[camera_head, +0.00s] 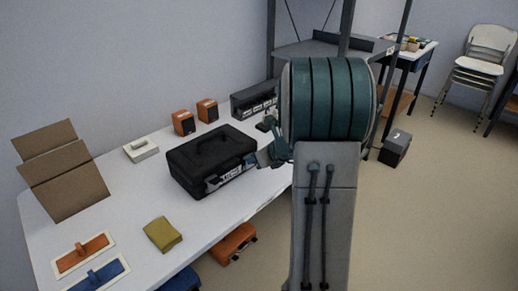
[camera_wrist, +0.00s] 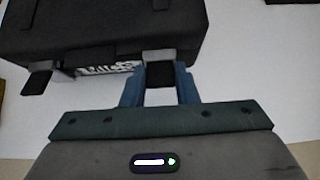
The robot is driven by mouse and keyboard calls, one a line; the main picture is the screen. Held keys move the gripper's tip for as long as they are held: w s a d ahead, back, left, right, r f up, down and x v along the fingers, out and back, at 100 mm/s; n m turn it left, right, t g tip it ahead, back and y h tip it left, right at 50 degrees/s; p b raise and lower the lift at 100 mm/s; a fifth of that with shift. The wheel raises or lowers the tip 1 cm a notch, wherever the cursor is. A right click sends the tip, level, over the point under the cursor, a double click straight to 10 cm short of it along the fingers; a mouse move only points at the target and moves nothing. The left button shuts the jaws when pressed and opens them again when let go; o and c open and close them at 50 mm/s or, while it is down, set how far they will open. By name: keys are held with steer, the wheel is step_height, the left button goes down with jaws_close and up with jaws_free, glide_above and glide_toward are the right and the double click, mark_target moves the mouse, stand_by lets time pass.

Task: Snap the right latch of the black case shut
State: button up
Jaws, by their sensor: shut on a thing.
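The black case (camera_head: 208,152) lies with its lid down on the white table, and it fills the top left of the wrist view (camera_wrist: 100,25). Its right latch (camera_wrist: 160,75) is a black flap below a grey hinge piece, between my fingers. My gripper (camera_wrist: 160,70) is shut on this flap at the case's front edge. The left latch (camera_wrist: 38,80) sticks out from the front, apart from my gripper. In the head view my gripper (camera_head: 266,156) is at the case's right end, partly hidden by my arm, and the right latch cannot be made out there.
On the white table (camera_head: 120,200) are two orange boxes (camera_head: 184,122) and a grey case (camera_head: 254,98) behind, a white box (camera_head: 140,149) and cardboard (camera_head: 62,170) to the left. An orange case (camera_head: 233,243) is below the table edge.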

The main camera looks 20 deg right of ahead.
steer(key=shift+w+r+g+p, duration=0.15)
steer(key=shift+g+p, duration=0.15)
steer(key=shift+p, duration=0.35)
steer(key=o, duration=1)
steer(key=p+v, duration=0.2)
steer(key=v, duration=1.1)
steer(key=shift+s+r+p, duration=0.25)
steer(key=shift+s+p, duration=0.05)
steer(key=shift+p, duration=0.05)
